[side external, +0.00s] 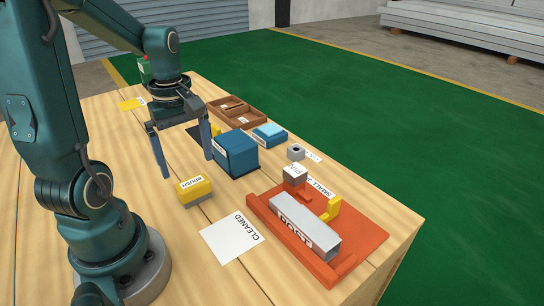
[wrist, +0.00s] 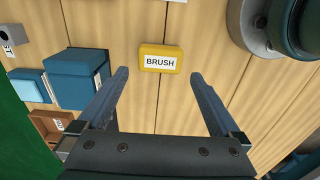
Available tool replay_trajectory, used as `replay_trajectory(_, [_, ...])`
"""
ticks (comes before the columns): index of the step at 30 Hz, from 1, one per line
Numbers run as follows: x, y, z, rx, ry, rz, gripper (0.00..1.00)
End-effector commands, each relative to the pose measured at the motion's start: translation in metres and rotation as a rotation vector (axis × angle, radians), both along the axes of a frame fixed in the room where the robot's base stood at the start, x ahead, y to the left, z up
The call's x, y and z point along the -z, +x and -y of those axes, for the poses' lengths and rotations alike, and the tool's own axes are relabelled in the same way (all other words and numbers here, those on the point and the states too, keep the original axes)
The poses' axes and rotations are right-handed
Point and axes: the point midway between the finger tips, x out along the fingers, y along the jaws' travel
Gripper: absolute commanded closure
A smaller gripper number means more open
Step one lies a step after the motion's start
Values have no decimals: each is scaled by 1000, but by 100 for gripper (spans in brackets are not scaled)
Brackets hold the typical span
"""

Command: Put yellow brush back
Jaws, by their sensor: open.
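The yellow brush (side external: 194,190) is a small yellow block with a grey underside and a white label on top. It lies on the wooden table, left of the blue box. In the wrist view the brush (wrist: 160,57), labelled BRUSH, shows just beyond and between my fingertips. My gripper (side external: 187,166) is open and empty, pointing down above the table near the brush. Its two fingers (wrist: 160,75) are spread wider than the brush, and neither appears to touch it. A flat yellow marker with a white label (side external: 131,104) lies at the table's far left.
A blue box (side external: 236,152), a light blue box (side external: 270,134) and a brown divided tray (side external: 262,122) stand to the right. A white CLEANED sheet (side external: 232,245) lies in front. An orange jig (side external: 370,238) holds a grey bar (side external: 304,230). The wood around the brush is clear.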

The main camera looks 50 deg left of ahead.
Motion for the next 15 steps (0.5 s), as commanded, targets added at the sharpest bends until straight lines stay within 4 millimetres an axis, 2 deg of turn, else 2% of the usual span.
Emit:
replay_trajectory(1, [-10, 1, -1, 0, 6, 7, 0])
replay_trajectory(6, [-34, 1, -1, 0, 4, 4, 0])
replay_trajectory(12, [-48, 0, 1, 9, 2, 3, 0])
replay_trajectory(15, [-53, 2, 11, 105, 22, 26, 0])
